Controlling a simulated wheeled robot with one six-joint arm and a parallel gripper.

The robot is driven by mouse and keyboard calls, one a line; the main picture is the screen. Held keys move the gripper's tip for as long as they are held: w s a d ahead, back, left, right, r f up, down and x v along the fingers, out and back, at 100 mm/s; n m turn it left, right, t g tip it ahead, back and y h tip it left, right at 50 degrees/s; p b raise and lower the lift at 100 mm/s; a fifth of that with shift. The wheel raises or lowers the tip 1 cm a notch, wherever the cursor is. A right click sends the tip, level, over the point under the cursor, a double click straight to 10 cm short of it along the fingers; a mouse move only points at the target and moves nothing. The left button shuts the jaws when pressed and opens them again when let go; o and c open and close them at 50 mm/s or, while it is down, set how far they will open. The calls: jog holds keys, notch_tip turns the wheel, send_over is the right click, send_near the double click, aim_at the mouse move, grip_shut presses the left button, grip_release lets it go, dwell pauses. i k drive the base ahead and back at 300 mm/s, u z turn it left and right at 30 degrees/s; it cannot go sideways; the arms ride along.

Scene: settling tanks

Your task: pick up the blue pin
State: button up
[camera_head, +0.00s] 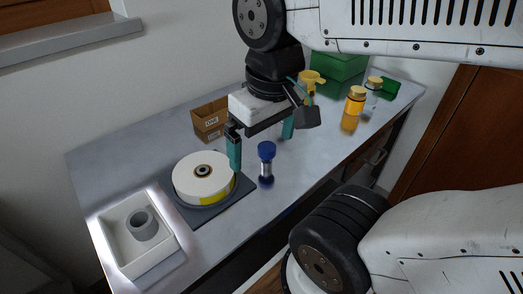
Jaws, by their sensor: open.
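The blue pin (267,151) stands upright on the grey table, with a blue cap, a metallic middle and a dark blue lower end. My gripper (262,146) hangs over the table with its two teal fingers spread wide. One finger is to the left of the pin and the other is behind it to the right. The pin's cap shows in the gap between them, nearer the camera. The gripper holds nothing. I cannot tell whether the pin lies exactly between the fingers in depth.
A white disc (188,182) on a dark square base sits left of the pin. A white tray (164,265) with a grey ring (141,224) is at the front left. A cardboard box (205,121) stands behind. Orange-yellow jars (355,101) and a green box (345,67) are at the far right.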

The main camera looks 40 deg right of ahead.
aim_at(266, 149)
jog(key=k, duration=0.5)
jog(key=z, duration=1.9)
jog(key=k, duration=0.35)
jog(key=u, duration=0.25)
